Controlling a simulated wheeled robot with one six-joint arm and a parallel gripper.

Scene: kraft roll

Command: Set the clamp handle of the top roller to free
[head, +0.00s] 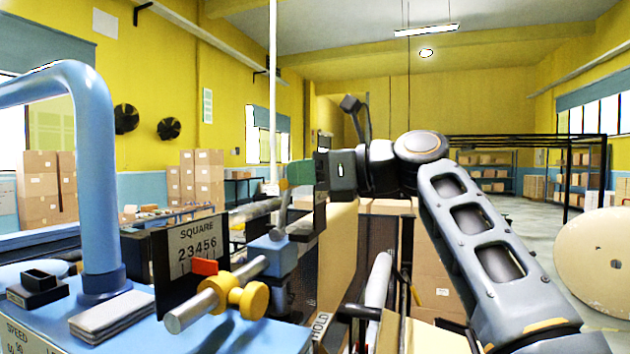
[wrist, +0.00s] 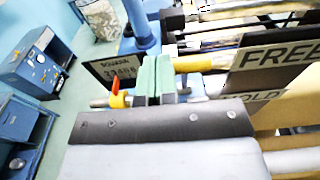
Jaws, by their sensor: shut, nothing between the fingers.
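My gripper (head: 300,172) is shut and empty, with its green fingertips together above the blue machine. The green fingers also show in the wrist view (wrist: 154,78). A slim grey lever-like part (head: 283,208) stands on a blue block (head: 272,254) just below and left of the fingertips in the head view. I cannot tell whether it is the clamp handle or whether the fingers touch it. A FREE sign (wrist: 278,54) is at the right of the wrist view, with a partly covered HOLD sign (wrist: 268,97) below it.
A SQUARE scale plate (head: 198,246), red pointer (head: 205,267) and yellow knob (head: 248,297) stand left of the gripper. A thick blue bent tube (head: 100,170) rises at the left. A pale roller (head: 378,280) lies below my arm. Open floor is at the right.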

